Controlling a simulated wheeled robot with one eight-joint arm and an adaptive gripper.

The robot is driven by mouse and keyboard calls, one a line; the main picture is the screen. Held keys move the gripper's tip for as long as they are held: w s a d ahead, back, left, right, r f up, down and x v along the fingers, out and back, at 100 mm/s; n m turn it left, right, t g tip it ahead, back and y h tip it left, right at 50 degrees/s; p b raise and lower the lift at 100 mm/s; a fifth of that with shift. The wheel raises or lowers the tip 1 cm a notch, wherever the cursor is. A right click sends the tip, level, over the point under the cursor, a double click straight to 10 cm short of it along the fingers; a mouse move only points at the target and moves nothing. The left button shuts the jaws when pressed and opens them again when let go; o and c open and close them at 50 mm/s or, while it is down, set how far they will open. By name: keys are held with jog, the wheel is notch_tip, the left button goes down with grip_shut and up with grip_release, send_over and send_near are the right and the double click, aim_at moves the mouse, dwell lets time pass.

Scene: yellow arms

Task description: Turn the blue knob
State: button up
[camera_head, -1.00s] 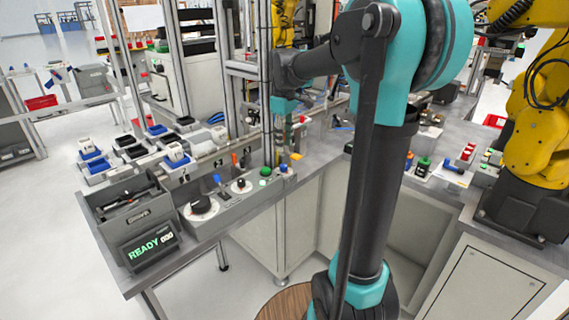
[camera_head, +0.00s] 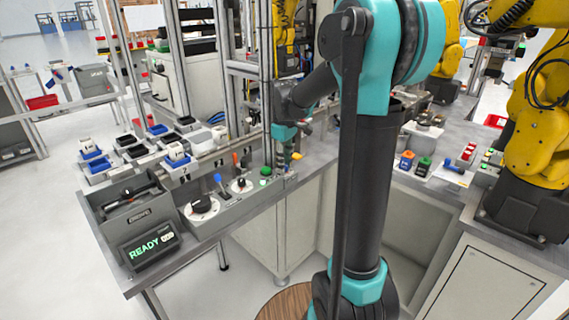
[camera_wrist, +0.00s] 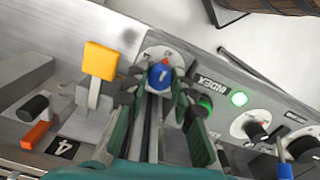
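The blue knob (camera_wrist: 160,76) sits on a round pale dial plate on the grey panel, seen from above in the wrist view. My gripper (camera_wrist: 157,90) is over it, with one dark fingertip on each side of the knob. The fingers are apart; I cannot tell whether either touches the knob. In the head view my gripper (camera_head: 287,160) points down at the right end of the control panel (camera_head: 235,208) and largely hides the knob.
A yellow-topped lever (camera_wrist: 100,60) stands close left of my gripper in the wrist view. A green button (camera_wrist: 205,103), a lit green lamp (camera_wrist: 239,97) and a black dial knob (camera_wrist: 255,130) are to the right. An upright post stands beside my gripper in the head view.

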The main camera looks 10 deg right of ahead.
grip_shut()
jog(key=shift+m, duration=0.4)
jog(key=m, duration=0.5)
jog(key=shift+m, duration=0.3)
jog(key=m, duration=0.5)
jog(key=shift+m, duration=0.4)
jog(key=shift+o, duration=1.5)
grip_release()
